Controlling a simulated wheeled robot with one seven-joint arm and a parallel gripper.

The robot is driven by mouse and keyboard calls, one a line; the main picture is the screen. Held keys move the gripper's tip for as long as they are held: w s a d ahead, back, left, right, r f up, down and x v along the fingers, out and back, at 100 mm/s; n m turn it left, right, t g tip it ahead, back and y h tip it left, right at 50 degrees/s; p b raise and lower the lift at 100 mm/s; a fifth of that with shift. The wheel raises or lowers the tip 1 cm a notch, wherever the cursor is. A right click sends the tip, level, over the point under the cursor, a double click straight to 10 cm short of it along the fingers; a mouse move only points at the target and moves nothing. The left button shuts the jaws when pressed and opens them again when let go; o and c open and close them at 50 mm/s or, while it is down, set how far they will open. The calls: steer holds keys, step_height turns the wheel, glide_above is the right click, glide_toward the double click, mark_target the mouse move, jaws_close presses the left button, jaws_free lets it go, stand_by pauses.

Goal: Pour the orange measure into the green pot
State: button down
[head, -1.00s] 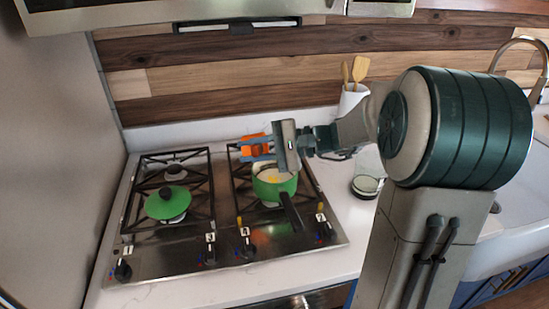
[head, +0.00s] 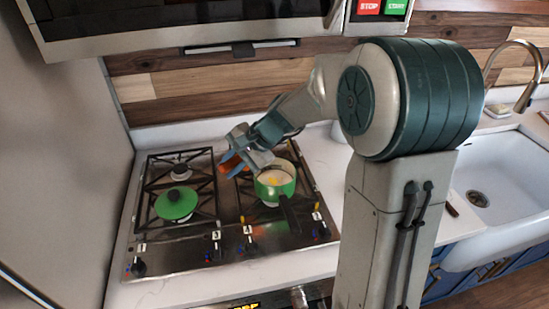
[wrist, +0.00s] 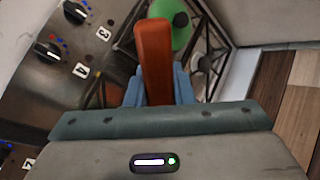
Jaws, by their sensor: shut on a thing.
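The green pot (head: 275,189) stands on the right side of the stove, its dark handle toward the front. Pale contents with a yellowish patch show inside it. My gripper (head: 238,163) is just left of and behind the pot's rim in the head view, pointing down and left. Its blue fingers are shut on the orange measure (head: 230,161), which is mostly hidden behind them there. In the wrist view, the orange measure (wrist: 154,55) juts out between the fingers. Whether anything is in the measure cannot be seen.
A green lid (head: 176,204) with a dark knob lies on the left side of the stove (head: 190,248). Knobs line the stove's front edge. A hood (head: 190,30) hangs above. A white sink (head: 500,195) is at the right.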

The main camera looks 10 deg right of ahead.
steer(key=w+a+f+g+h+p, duration=0.2)
steer(key=a+f+h+p, duration=0.1)
steer(key=a+f+h, duration=0.4)
steer(key=shift+w+a+f+h, duration=0.15)
steer(key=shift+a+f+h, duration=0.2)
steer(key=shift+a+h, duration=0.2)
stand_by(0.6)
